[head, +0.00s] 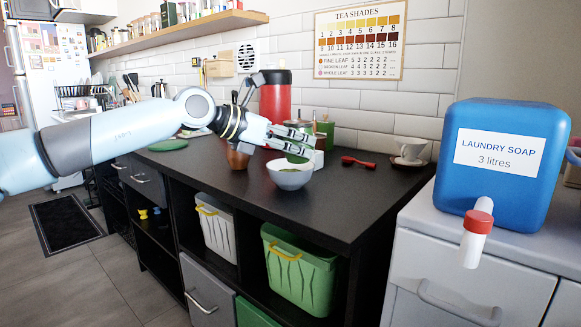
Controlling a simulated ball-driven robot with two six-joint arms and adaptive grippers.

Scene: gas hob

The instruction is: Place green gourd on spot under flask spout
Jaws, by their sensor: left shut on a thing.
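My left gripper (302,142) reaches in over the black counter and is shut on a green thing (298,158), which looks like the green gourd. The fingers hide much of it. It is just above the rim of a pale bowl (290,179); I cannot tell whether they touch. The red flask (275,100) with a dark top stands behind the gripper, near the tiled wall. Its spout and the spot under it are hidden behind my arm and gripper. My right gripper is not in view.
A brown cup (237,158) stands left of the bowl. A blue soap container (506,165) stands nearer. The counter's front (330,215) is clear.

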